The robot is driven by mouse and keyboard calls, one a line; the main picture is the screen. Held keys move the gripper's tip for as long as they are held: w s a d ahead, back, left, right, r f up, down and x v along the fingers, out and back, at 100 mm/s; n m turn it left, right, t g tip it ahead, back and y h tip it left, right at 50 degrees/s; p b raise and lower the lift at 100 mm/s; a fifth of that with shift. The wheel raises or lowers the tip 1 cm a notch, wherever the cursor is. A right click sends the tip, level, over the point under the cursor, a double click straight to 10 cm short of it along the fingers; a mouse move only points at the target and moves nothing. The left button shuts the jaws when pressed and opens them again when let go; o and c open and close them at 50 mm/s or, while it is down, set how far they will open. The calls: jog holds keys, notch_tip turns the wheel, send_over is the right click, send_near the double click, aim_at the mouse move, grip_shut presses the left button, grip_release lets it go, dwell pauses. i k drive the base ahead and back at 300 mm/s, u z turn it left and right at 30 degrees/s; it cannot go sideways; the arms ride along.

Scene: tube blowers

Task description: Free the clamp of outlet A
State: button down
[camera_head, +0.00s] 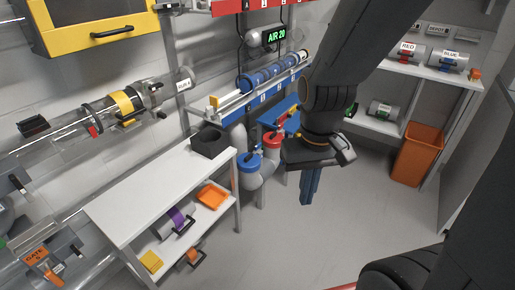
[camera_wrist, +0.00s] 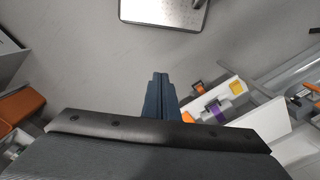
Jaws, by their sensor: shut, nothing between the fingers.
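My gripper (camera_head: 308,202) hangs in front of the back bench with its blue fingers together and pointing down. In the wrist view its fingers (camera_wrist: 160,78) are pressed together over bare floor, with nothing between them. Two grey elbow pipes stand low at the back, one with a blue collar (camera_head: 249,161) and one with a red collar (camera_head: 272,141). Small levers show on the collars, but I cannot tell whether they are clamps or which is outlet A. My gripper is to the right of both and apart from them.
A white table (camera_head: 150,195) with a black block (camera_head: 209,142) stands at left; purple-banded canister (camera_head: 174,222) and orange tray (camera_head: 212,196) sit below. Clear tubes line the left wall. An orange bin (camera_head: 418,153) stands right. The middle floor is clear.

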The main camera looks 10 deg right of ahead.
aim_at(256, 148)
jog(key=u, duration=0.1)
jog(key=k, duration=0.45)
jog(key=z, duration=0.6)
jog(key=i, duration=1.5)
jog(key=u, duration=0.8)
